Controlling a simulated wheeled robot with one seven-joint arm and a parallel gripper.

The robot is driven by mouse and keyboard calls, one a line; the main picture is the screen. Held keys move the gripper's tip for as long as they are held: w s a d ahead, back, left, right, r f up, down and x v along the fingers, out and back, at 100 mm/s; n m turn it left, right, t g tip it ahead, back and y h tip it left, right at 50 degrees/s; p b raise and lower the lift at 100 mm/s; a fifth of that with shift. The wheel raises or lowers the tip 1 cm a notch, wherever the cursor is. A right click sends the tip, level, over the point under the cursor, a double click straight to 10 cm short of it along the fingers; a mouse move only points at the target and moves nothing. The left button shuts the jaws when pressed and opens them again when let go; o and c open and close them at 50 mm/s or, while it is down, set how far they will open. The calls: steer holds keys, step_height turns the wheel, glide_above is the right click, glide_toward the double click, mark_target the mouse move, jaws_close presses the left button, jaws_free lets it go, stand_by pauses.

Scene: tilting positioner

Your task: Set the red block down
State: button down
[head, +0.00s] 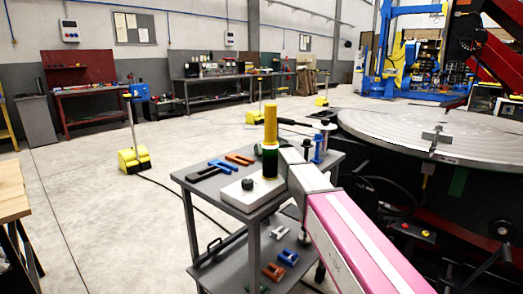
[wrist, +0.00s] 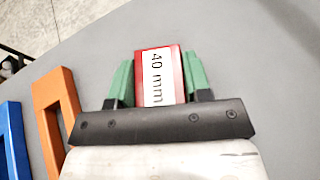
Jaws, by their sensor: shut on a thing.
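The red block (wrist: 178,80) has a white label reading 40 mm. In the wrist view it sits between the green fingers of my gripper (wrist: 160,66), which is shut on it from both sides. Below it is the plain grey tabletop (wrist: 250,85). I cannot tell whether the block touches that top. In the head view my pink and white arm reaches over the grey cart (head: 208,199); I cannot make out the red block or the fingers there.
An orange fork-shaped piece (wrist: 43,110) lies left of the block, with a blue one (wrist: 12,125) beyond it. A black piece (head: 207,173) lies there too. Grey top is bare right of the block. A large round turntable (head: 400,128) stands right of the cart.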

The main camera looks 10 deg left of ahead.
steer(key=c, duration=0.6)
jaws_free()
steer(key=shift+o, duration=0.2)
steer(key=shift+r, duration=0.1)
steer(key=v, duration=1.2)
